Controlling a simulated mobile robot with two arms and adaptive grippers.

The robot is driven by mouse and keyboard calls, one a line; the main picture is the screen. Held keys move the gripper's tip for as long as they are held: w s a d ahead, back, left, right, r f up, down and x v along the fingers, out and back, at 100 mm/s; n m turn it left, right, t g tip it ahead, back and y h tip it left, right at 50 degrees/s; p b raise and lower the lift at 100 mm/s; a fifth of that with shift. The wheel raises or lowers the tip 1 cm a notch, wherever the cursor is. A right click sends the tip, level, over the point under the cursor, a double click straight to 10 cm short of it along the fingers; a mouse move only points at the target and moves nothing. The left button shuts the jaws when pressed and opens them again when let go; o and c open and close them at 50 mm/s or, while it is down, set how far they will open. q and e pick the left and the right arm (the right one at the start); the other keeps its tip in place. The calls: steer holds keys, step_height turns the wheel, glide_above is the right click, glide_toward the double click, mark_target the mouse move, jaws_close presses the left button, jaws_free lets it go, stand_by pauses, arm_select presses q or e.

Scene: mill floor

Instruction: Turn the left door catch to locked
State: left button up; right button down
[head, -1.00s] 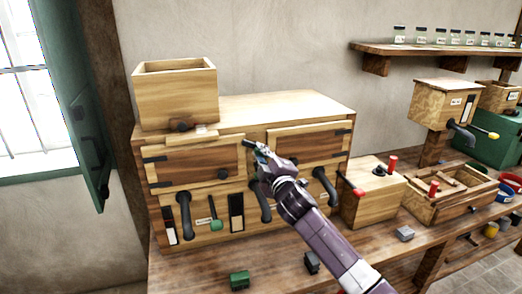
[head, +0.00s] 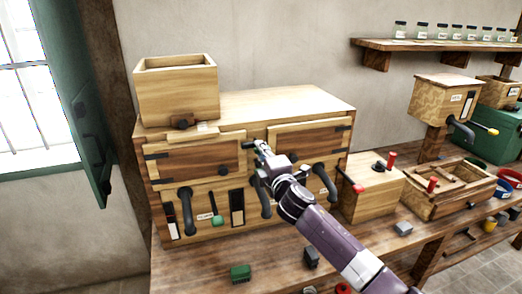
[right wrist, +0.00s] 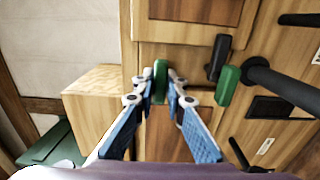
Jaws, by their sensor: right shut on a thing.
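The wooden cabinet (head: 245,103) has a left door (head: 195,158) and a right door (head: 305,139), both shut. My right gripper (head: 257,147) is at the upper strip between the doors. In the right wrist view its jaws (right wrist: 160,88) are shut on a small green catch handle (right wrist: 160,72), which also shows as a dark green bit in the head view (head: 247,144). A second green handle (right wrist: 228,86), beside a black piece (right wrist: 219,57), stands apart from the jaws. My gripper and arm hide part of the middle strip. My left gripper is not in view.
Black curved handles (head: 186,210) stick out below the doors. An open wooden hopper (head: 178,92) stands on the cabinet. A green block (head: 240,272) lies on the bench in front. A wooden box with red knobs (head: 372,180) stands right of the cabinet.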

steer(key=shift+f, duration=0.1)
steer(key=c, duration=2)
jaws_free()
steer(key=v, duration=1.2)
